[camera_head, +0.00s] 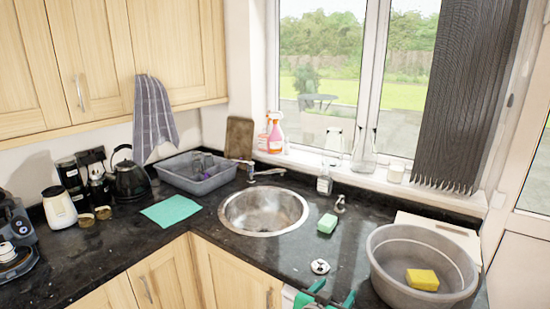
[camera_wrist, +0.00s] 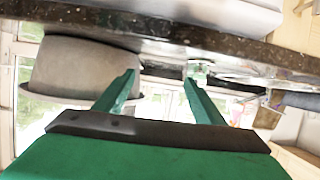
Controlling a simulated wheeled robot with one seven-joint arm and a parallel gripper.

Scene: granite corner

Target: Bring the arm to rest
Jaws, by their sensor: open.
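My gripper (camera_head: 327,297) shows at the bottom edge of the head view, by the front edge of the dark counter, between the sink and the grey basin. Only its green fingers and a little of its body are in that view. In the wrist view, which looks upside down, my gripper (camera_wrist: 160,82) has its two green fingers spread apart. Nothing is between them. The counter edge (camera_wrist: 140,32) runs across the top of that view, beyond the fingertips.
A grey basin (camera_head: 385,271) with a yellow sponge (camera_head: 422,279) stands right of my gripper. A round sink (camera_head: 264,210), green sponge (camera_head: 327,223) and tap (camera_head: 266,171) lie beyond. A dish tub (camera_head: 197,184), teal cloth (camera_head: 170,211) and kettle (camera_head: 130,182) stand left.

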